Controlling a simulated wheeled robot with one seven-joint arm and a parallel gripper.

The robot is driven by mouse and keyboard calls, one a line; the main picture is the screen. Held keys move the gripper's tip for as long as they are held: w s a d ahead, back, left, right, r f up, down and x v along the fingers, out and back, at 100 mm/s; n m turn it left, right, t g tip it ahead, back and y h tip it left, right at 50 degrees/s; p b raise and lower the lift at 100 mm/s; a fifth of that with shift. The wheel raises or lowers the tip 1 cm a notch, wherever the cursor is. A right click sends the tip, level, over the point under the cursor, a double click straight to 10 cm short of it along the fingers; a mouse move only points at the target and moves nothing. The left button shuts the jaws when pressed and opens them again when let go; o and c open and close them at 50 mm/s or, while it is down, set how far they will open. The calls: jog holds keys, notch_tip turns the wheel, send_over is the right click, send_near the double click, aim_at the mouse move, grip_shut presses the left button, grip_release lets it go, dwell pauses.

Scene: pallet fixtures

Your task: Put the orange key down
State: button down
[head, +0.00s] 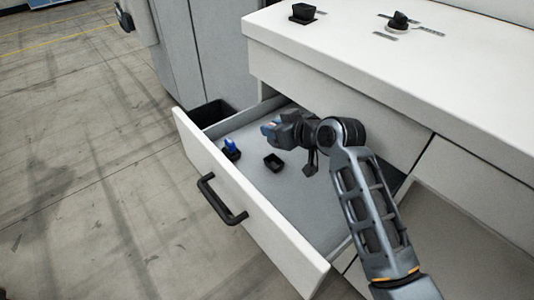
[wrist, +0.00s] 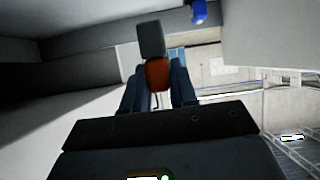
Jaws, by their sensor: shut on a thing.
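My gripper (head: 270,131) is over the open drawer (head: 250,231), pointing left. In the wrist view its two fingers (wrist: 158,88) are closed on the orange key (wrist: 158,75). A dark grey block (wrist: 151,39) extends beyond the orange part; I cannot tell whether it is the key's own end. The key cannot be made out in the head view. A small black open holder (head: 273,162) lies on the drawer floor below my gripper and looks empty.
A blue key (head: 231,149) stands in a black base in the drawer, left of the holder; it also shows in the wrist view (wrist: 199,13). A black bin (head: 208,112) is at the drawer's far end. The white counter (head: 345,48) carries a black socket (head: 303,13) and a black knob (head: 398,20).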

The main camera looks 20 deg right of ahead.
notch_tip(320, 180, down, 8)
jog(key=shift+f, duration=0.2)
dwell(0.3)
jog(key=shift+f+b, duration=0.15)
jog(key=shift+b, duration=0.15)
jog(key=c, duration=0.9)
grip_release()
jog(key=shift+s+r, duration=0.2)
jog(key=shift+r, duration=0.05)
jog(key=v, duration=1.1)
jog(key=shift+s+d+r, duration=0.15)
jog(key=shift+s, duration=0.2)
